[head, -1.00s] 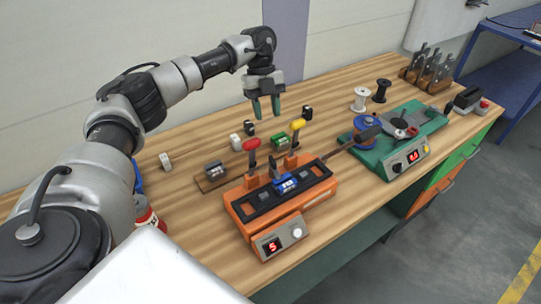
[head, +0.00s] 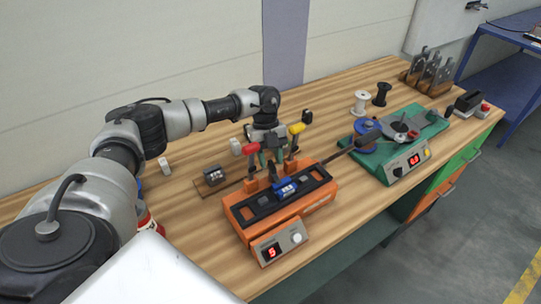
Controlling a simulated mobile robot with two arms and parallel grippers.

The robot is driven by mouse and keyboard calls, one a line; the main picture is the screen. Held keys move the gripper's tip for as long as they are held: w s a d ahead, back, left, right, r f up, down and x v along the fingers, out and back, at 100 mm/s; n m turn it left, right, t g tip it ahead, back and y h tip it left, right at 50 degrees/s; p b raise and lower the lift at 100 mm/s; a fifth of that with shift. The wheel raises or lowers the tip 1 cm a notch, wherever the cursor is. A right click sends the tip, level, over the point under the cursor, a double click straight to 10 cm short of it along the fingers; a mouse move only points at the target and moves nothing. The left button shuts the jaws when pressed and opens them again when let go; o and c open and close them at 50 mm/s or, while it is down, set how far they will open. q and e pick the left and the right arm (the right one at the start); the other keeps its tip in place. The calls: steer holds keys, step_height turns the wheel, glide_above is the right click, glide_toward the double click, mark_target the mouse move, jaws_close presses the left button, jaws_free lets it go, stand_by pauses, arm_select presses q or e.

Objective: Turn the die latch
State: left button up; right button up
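The orange machine (head: 240,215) stands on the wooden bench with a black top and a small blue block (head: 286,189) in its middle. Two upright levers rise at its back edge, one with a red knob (head: 251,149) and one with a yellow knob (head: 297,128). I cannot tell for sure which part is the die latch. My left gripper (head: 273,163) points down by the two levers, its fingers apart, with nothing seen between them. The levers partly hide its fingertips, and I cannot tell whether they touch anything. My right gripper is out of view.
A green machine (head: 375,160) with a blue spool (head: 367,129) stands to the right. White (head: 361,103) and black (head: 381,93) spools stand behind it. A small dark block (head: 214,175) sits on a board left of the orange machine.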

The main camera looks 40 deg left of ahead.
arm_select(q)
steer(key=shift+f, duration=0.2)
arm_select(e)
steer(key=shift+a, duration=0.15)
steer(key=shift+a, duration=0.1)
